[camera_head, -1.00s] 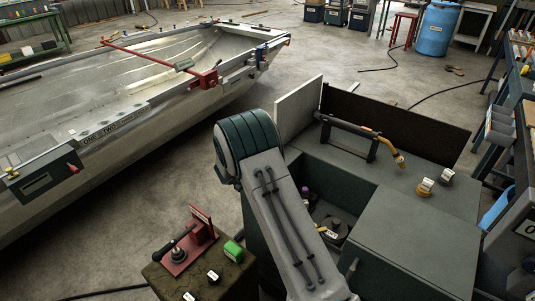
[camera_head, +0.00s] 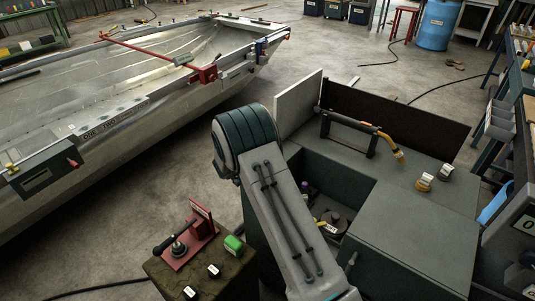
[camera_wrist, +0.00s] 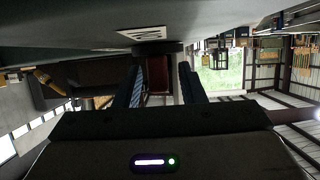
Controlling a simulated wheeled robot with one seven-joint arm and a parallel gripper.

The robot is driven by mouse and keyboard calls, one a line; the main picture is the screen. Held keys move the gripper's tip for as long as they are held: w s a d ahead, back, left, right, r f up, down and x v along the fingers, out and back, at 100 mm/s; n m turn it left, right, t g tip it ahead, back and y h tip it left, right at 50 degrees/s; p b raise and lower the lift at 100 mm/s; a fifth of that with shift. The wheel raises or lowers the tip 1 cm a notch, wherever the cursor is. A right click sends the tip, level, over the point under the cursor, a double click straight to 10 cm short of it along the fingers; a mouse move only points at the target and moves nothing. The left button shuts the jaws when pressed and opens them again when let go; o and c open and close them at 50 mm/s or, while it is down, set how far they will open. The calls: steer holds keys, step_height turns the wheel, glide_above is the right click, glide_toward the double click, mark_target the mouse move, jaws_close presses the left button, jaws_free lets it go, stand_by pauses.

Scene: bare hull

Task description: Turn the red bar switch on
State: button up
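In the wrist view a dark red block (camera_wrist: 158,76), which looks like the red bar of the switch, lies between my gripper's fingers. It sits against a dark round base (camera_wrist: 158,47) beside a white label (camera_wrist: 142,33) on a grey surface. My gripper (camera_wrist: 162,82) is open, one finger on each side of the red block. A gap shows on the right; I cannot tell whether the left finger touches it. The switch's position is not readable. In the head view neither my gripper nor this switch can be made out; my arm runs down out of the picture.
A dark green cabinet (camera_head: 415,230) with an open compartment stands beside my arm. A torch-like tool (camera_head: 350,123) and two small knobs stand on it. A small bench with a red lever device (camera_head: 190,250) is at lower left. An aluminium hull (camera_head: 140,110) lies behind; floor between is clear.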

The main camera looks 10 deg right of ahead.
steer(key=b+v, duration=0.1)
steer(key=v, duration=1.2)
steer(key=shift+s+a, duration=0.2)
step_height(320, 180, up, 10)
steer(key=w+n+t+y, duration=0.2)
steer(key=n+t+y, duration=0.1)
steer(key=y, duration=0.4)
steer(key=s+a+r+n+y, duration=0.1)
steer(key=s+r+n+y, duration=0.25)
steer(key=s+y, duration=0.2)
steer(key=s+d+n+g, duration=0.1)
steer(key=s+d+g, duration=0.2)
steer(key=s, duration=0.7)
steer(key=s+d+f+n+g+h, duration=0.1)
steer(key=s+d+g, duration=0.2)
steer(key=s, duration=0.7)
steer(key=s+d+f+n+g+h, duration=0.1)
steer(key=s+d+g, duration=0.2)
steer(key=s, duration=0.7)
steer(key=shift+s+d, duration=0.35)
steer(key=shift+d, duration=0.45)
